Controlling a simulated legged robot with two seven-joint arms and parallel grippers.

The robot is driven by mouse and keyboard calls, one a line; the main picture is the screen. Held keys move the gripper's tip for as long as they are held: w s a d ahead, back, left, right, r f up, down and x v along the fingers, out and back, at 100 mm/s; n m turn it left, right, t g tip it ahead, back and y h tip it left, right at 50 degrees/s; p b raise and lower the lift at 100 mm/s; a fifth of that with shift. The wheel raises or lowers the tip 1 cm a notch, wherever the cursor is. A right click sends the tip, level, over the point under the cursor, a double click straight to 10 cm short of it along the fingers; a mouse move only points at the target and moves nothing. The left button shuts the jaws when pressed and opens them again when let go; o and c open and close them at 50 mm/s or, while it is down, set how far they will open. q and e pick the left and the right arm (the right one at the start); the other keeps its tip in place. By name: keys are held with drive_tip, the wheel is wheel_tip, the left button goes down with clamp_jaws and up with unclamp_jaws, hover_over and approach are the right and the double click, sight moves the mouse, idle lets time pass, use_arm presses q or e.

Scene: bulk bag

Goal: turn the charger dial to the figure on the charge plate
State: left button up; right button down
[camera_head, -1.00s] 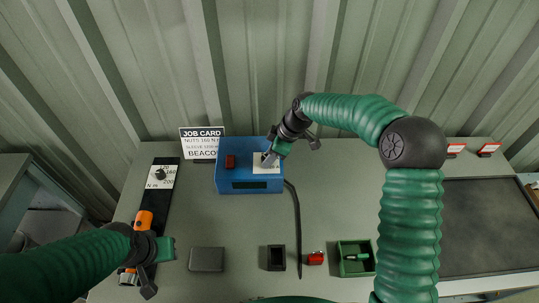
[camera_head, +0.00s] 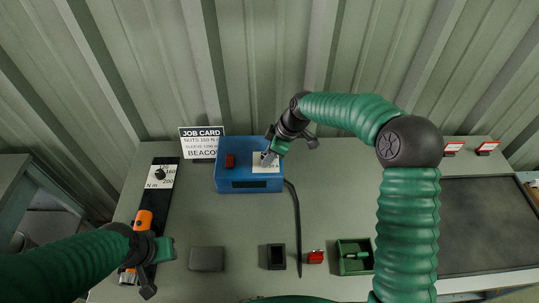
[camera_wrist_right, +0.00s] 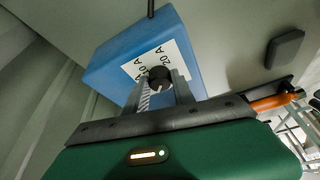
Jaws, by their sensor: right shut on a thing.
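The charger is a blue box (camera_head: 235,180) at the back middle of the bench, with a red part (camera_head: 230,161) on its top left. A white plate with figures (camera_head: 272,167) lies on its top right. In the right wrist view the plate (camera_wrist_right: 172,60) shows several "A" figures, partly hidden. The dark round dial (camera_wrist_right: 159,76) sits between the fingers of my right gripper (camera_wrist_right: 160,92), which is shut on it. In the head view my right gripper (camera_head: 269,156) covers the dial. My left gripper (camera_head: 160,262) is at the front left; its jaw state is unclear.
An orange-handled tool (camera_head: 144,220) lies on the left. A grey block (camera_head: 207,258), black tray (camera_head: 276,257), red object (camera_head: 316,257) and green bin (camera_head: 346,265) line the front. A dark cable (camera_head: 296,220) runs forward.

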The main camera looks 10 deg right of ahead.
drive_tip(key=shift+w+a+r, duration=0.2)
idle(0.7)
drive_tip(key=c, duration=1.4)
unclamp_jaws()
drive_tip(key=o, duration=0.3)
drive_tip(key=shift+a+f, duration=0.15)
drive_tip(key=shift+f, duration=0.05)
drive_tip(key=shift+r, duration=0.1)
drive_tip(key=v, duration=1.6)
drive_tip(key=shift+r+b, duration=0.25)
drive_tip(key=shift+b, duration=0.15)
